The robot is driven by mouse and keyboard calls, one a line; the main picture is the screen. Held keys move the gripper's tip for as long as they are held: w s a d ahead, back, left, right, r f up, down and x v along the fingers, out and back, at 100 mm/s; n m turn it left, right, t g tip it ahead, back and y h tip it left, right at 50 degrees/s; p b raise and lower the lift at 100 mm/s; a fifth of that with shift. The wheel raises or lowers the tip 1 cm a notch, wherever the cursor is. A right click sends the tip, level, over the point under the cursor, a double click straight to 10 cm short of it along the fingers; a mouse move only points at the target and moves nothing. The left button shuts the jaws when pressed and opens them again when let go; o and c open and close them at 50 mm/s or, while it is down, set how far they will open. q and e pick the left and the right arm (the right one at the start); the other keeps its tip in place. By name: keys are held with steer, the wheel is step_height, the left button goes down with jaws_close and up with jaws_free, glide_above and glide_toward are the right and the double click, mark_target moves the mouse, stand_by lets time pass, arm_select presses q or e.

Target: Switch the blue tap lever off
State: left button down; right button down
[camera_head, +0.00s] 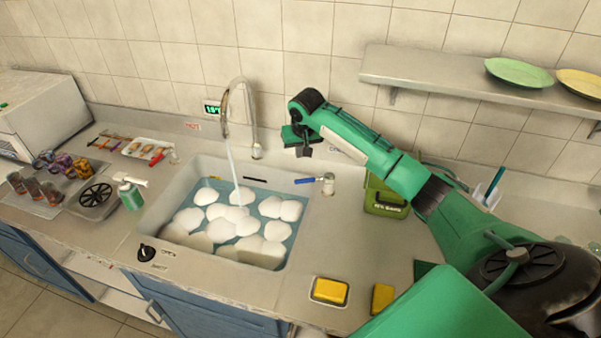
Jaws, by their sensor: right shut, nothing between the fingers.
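The blue tap lever (305,180) lies behind the right rear corner of the sink, beside a small metal valve (327,184). It points to the left. The curved metal faucet (249,115) stands at the back of the sink, and a stream of water (232,165) runs from its spout into the sink. My right gripper (304,152) is shut and empty. In the picture it is just above the blue lever, apart from it. My left gripper is not in view.
The sink (302,222) holds water and white foam mounds. A green box (385,198) stands right of the valve, partly behind my right arm. Yellow sponges (330,291) lie at the front. A wall shelf (440,72) with plates is above. A soap bottle (130,194) stands left.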

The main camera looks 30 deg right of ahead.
mark_target(314, 180)
steer(key=shift+r, duration=0.15)
step_height(314, 180, down, 9)
steer(key=p, duration=0.5)
steer(key=shift+s+a, duration=0.15)
steer(key=shift+s, duration=0.25)
stand_by(0.5)
